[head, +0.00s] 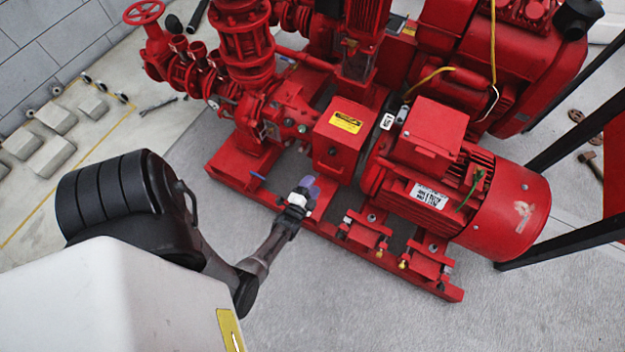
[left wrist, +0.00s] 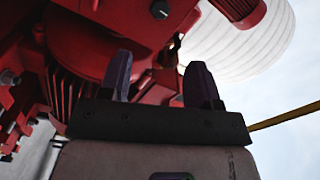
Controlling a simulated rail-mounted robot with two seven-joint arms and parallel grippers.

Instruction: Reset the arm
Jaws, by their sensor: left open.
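My left arm comes in from the left in the head view. Its left gripper (head: 307,187) is over the front edge of the red pumpset's base frame. In the left wrist view the two dark fingers of the left gripper (left wrist: 161,80) stand apart with nothing between them. Red machinery (left wrist: 90,35) fills the space beyond the fingers. Whether the gripper touches the frame cannot be told. My right gripper is in neither view.
The red motor (head: 510,205) and the coupling guard (head: 340,135) stand close to the left gripper. Black posts (head: 570,240) rise at the right. Grey blocks (head: 52,155) lie on the floor at the left. The floor in front of the base frame (head: 400,310) is clear.

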